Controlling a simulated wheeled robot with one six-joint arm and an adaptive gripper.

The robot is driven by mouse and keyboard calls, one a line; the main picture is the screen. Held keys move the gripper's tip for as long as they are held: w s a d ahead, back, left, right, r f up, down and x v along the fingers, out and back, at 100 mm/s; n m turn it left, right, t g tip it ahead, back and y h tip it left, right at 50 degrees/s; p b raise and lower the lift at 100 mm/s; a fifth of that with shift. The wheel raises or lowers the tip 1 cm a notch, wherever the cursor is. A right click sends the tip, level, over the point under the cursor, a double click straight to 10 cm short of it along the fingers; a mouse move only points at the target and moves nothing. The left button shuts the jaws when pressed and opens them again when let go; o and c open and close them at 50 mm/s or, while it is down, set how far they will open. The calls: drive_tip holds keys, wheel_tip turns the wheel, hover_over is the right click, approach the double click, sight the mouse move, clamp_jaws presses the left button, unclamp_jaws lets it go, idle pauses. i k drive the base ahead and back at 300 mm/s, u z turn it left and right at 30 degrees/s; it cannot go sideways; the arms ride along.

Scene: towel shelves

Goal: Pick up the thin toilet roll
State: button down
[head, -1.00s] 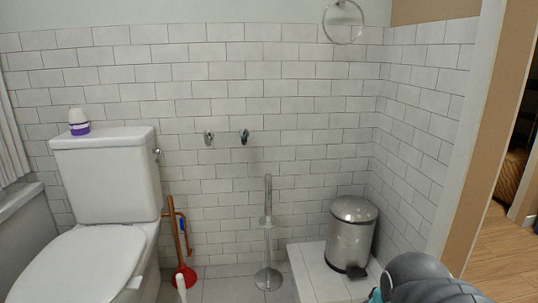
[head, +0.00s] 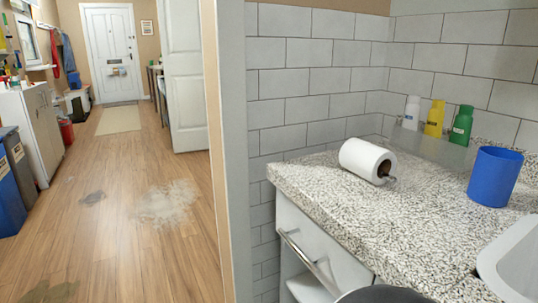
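A white paper roll (head: 364,159) lies on its side on the speckled countertop (head: 335,190), near the counter's left end. Its brown core faces right, and a small dark piece sticks out there. It is the only roll that I see, so I cannot compare its thickness with another. My gripper is not in view. Only a dark rounded part of my arm shows at the bottom edge, below the counter front.
A blue cup (head: 494,177) stands on the counter at the right, by a white basin (head: 512,262). White, yellow (head: 434,119) and green (head: 461,126) bottles stand at the back wall. A wooden-floored hallway (head: 125,225) opens at the left, past a door frame.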

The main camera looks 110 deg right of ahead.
sight(362, 158)
drive_tip(key=z, duration=4.6)
drive_tip(key=k, duration=0.5)
drive_tip(key=u, duration=1.85)
drive_tip(key=i, duration=1.15)
drive_tip(key=z, duration=1.55)
